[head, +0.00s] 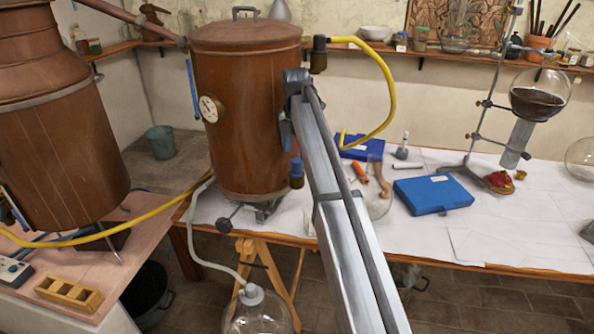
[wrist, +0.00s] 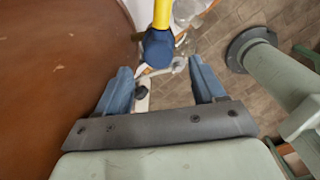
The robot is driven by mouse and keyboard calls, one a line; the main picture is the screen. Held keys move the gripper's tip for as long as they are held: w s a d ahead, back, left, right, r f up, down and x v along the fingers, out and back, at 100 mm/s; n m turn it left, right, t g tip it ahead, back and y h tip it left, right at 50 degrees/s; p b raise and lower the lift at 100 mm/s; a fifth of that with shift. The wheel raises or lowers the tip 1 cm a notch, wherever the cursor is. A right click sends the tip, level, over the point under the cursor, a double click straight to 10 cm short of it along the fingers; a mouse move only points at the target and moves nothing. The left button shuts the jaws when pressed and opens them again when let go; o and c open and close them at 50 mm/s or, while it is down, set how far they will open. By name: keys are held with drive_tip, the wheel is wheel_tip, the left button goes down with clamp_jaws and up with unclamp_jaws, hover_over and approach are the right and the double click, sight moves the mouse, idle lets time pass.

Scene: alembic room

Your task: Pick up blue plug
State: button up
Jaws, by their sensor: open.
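In the wrist view a dark blue plug (wrist: 157,48) sits at the end of a yellow hose (wrist: 163,12). It lies beyond my gripper (wrist: 160,70), roughly in line with the space between the two blue fingers. The fingers are apart and nothing is held between them. In the head view my gripper (head: 286,130) is beside the right side of the copper vessel (head: 235,110), partly hidden by my arm. A small dark blue piece (head: 297,172) shows just below it; I cannot tell for certain that it is the same plug.
The copper vessel's wall (wrist: 50,80) is close on the left in the wrist view. A yellow hose (head: 388,80) loops right of my arm. A white-covered table (head: 510,220) holds a blue case (head: 433,194) and a stand with a round flask (head: 538,97).

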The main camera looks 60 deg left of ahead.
sight(297, 160)
drive_tip(key=shift+w+a+f, duration=0.1)
drive_tip(key=shift+w+f, duration=0.05)
drive_tip(key=shift+f, duration=1.15)
drive_tip(key=shift+w+f, duration=0.1)
drive_tip(key=shift+f, duration=1.2)
drive_tip(key=c, duration=1.2)
drive_tip(key=shift+o, duration=0.2)
drive_tip(key=shift+r, duration=0.1)
